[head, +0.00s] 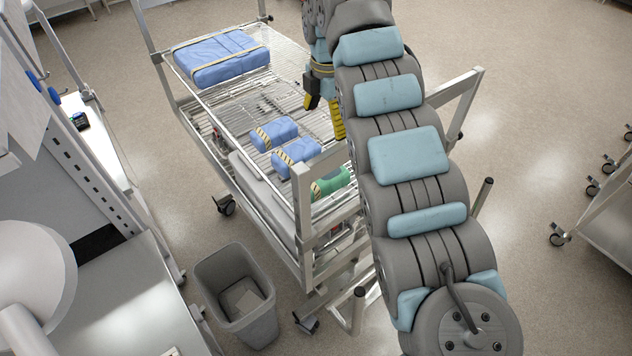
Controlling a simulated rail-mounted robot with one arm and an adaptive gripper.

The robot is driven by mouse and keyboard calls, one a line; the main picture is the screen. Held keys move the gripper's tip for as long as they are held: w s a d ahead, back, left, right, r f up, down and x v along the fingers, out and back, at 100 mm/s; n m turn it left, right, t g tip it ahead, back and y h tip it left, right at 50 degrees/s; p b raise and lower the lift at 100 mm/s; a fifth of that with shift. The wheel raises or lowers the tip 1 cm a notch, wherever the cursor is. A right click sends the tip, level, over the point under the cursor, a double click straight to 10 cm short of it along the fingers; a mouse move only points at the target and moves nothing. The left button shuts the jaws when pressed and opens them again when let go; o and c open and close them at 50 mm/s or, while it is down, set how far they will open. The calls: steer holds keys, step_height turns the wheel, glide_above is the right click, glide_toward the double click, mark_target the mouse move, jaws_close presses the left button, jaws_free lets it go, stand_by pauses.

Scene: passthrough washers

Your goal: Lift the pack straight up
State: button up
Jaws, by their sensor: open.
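My gripper (324,112) is open over the right side of the wire-shelf cart, with no pack visible between its yellow-and-black fingers. My arm hides part of the space beside it. Two small blue wrapped packs with striped tape, one (274,133) and another (296,156), lie on the rack to the left of and nearer than the gripper. A green wrapped pack (332,182) with striped tape lies at the cart's near end, below the gripper in the picture. A large blue wrapped pack (222,57) lies at the far left end. I cannot tell which pack is meant.
The metal cart (303,205) has raised end frames and lower shelves with trays. A grey bin (238,290) stands on the floor at the near left. A steel counter (130,300) is at left; another cart (605,225) is at right.

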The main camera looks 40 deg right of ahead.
mark_target(323, 180)
step_height(323, 180, down, 16)
steer(key=shift+s+r, duration=0.1)
steer(key=shift+r, duration=0.15)
steer(key=shift+w+f+p, duration=0.15)
steer(key=shift+f+p, duration=0.55)
steer(key=shift+f, duration=0.7)
steer(key=shift+w+f+p, duration=0.15)
steer(key=shift+f+p, duration=0.5)
steer(key=shift+f, duration=0.75)
steer(key=c, duration=1.2)
